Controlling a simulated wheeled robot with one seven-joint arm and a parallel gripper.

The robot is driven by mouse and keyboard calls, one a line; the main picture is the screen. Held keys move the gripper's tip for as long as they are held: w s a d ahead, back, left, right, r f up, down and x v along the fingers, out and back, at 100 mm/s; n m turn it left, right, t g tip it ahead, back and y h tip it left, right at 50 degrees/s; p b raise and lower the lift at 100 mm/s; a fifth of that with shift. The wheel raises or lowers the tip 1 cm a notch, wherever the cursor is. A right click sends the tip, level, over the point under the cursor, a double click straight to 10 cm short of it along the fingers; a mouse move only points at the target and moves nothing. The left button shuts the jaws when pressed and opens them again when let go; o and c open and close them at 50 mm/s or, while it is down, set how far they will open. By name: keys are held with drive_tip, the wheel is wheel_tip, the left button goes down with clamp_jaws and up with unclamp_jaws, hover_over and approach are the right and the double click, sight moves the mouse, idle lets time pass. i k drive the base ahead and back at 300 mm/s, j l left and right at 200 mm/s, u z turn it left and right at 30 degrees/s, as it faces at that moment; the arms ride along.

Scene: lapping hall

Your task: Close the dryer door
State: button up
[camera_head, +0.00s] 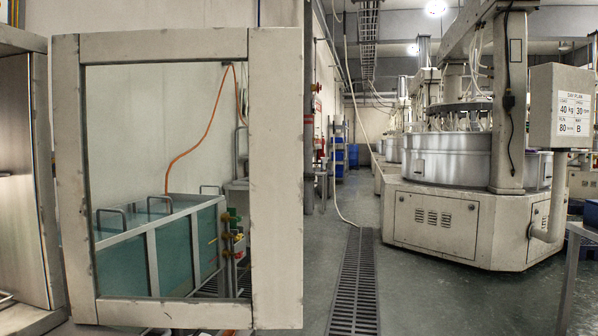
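The dryer door (276,180) is a worn, pale metal frame around a large see-through window. It stands open, upright and nearly facing me, and fills much of the left half of the head view. Its left side is next to the dryer cabinet (22,190), whose bare metal interior shows at the far left edge. I cannot make out a handle clearly. My gripper is not in view, so its place relative to the door is not shown.
Through the window I see a green-sided tank (186,248) with metal handles and an orange hose (205,130). A large lapping machine (450,220) stands at the right. The aisle with a floor grate (354,285) is clear between door and machine.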

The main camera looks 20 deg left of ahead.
sight(274, 55)
drive_tip(key=i+l+z, duration=0.15)
drive_tip(key=i, duration=0.75)
drive_tip(key=i+u, duration=0.25)
drive_tip(key=u, duration=0.2)
drive_tip(key=i+u, duration=0.25)
drive_tip(key=u, duration=0.2)
drive_tip(key=i+l+u, duration=0.15)
drive_tip(key=u, duration=0.3)
drive_tip(key=i+u, duration=0.15)
drive_tip(key=u, duration=0.3)
drive_tip(key=i+u, duration=0.15)
drive_tip(key=u, duration=0.3)
drive_tip(key=i+l+u, duration=0.1)
drive_tip(key=u, duration=0.3)
drive_tip(key=i+l+u, duration=0.15)
drive_tip(key=u, duration=0.3)
drive_tip(key=l+u, duration=0.15)
drive_tip(key=u, duration=0.3)
drive_tip(key=i+l+u, duration=0.15)
drive_tip(key=u, duration=0.3)
drive_tip(key=i+l+u, duration=0.2)
drive_tip(key=l+u, duration=0.25)
drive_tip(key=i+l+u, duration=0.1)
drive_tip(key=l+u, duration=0.25)
drive_tip(key=u, duration=0.15)
